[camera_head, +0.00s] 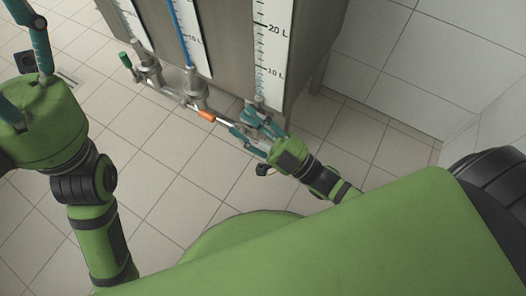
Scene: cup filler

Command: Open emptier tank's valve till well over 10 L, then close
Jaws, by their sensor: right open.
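A steel tank unit (227,45) stands at the top, with three white level scales on its face. The middle scale has a blue column (181,32). The right scale (271,45) reads 20 L and 10 L, and I cannot make out a level there. Below are the pipe valves: one with a green handle (125,60) at left and one with an orange handle (206,116) in the middle. My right gripper (250,122) is open at the outlet below the right scale, its teal fingers hiding the fitting there. My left gripper (30,55) is at the upper left, partly cut off, away from the valves.
A tiled wall (425,65) rises at the right. The tiled floor (150,170) is clear between my arms. A small dark object (265,169) shows just below my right gripper.

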